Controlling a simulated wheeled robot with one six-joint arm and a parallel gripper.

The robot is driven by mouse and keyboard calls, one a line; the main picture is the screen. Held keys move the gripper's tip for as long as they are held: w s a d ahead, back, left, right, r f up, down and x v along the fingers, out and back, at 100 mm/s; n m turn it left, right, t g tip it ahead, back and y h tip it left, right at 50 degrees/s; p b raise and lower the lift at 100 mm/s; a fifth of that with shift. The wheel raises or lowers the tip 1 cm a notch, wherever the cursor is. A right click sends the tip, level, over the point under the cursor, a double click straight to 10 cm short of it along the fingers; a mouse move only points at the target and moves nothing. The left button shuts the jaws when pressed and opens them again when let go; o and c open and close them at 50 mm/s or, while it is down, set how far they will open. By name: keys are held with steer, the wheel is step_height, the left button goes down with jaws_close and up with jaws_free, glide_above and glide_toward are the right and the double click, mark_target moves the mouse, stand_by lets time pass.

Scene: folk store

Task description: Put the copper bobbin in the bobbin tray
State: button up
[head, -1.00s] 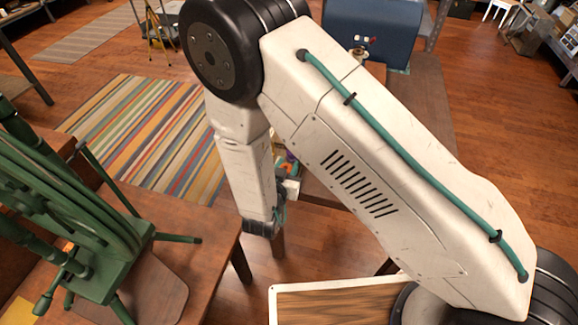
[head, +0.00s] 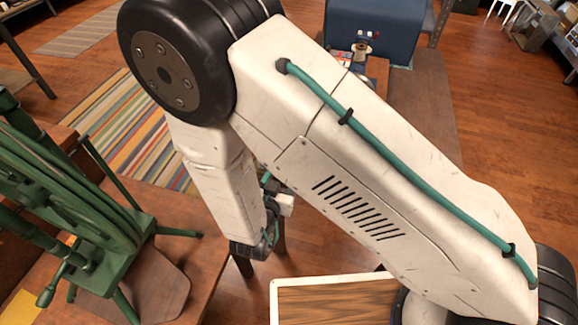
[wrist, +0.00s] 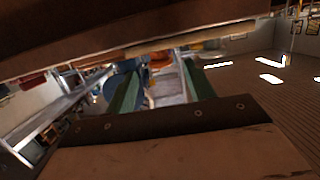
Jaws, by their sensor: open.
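My gripper (wrist: 160,88) shows in the wrist view as two green fingers, spread apart with nothing held between them. In the head view my arm hides its fingertips. A small spool-shaped thing (head: 363,48) stands on a wooden table in front of a blue case in the head view, well beyond my arm. It is too small to tell whether it is the copper bobbin. I cannot make out the bobbin tray for certain; small red, white and blue items lie beside the spool, partly hidden by my arm.
A green spinning-wheel-like machine (head: 75,215) stands on a wooden table (head: 190,255) at left. The blue case (head: 372,25) is at the back. A striped rug (head: 120,130) lies on the floor. In the wrist view a dark brown slab (wrist: 130,30) crosses close above the fingers.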

steer(key=shift+v, duration=2.3)
steer(key=w+a+r+g+y, duration=0.2)
steer(key=w+r+g+y, duration=0.3)
steer(key=w+r, duration=0.35)
steer(key=s+d+r+n+g+y, duration=0.1)
steer(key=d+r+n+g+y, duration=0.25)
steer(key=r, duration=0.85)
steer(key=s+d+r+g+h, duration=0.1)
steer(key=s+d+r, duration=0.5)
steer(key=s+d, duration=0.6)
steer(key=s+d+r+g+h, duration=0.2)
steer(key=s+d+r+g, duration=0.2)
steer(key=s+d, duration=0.7)
steer(key=d+r, duration=0.2)
steer(key=d, duration=0.1)
steer(key=shift+s, duration=0.4)
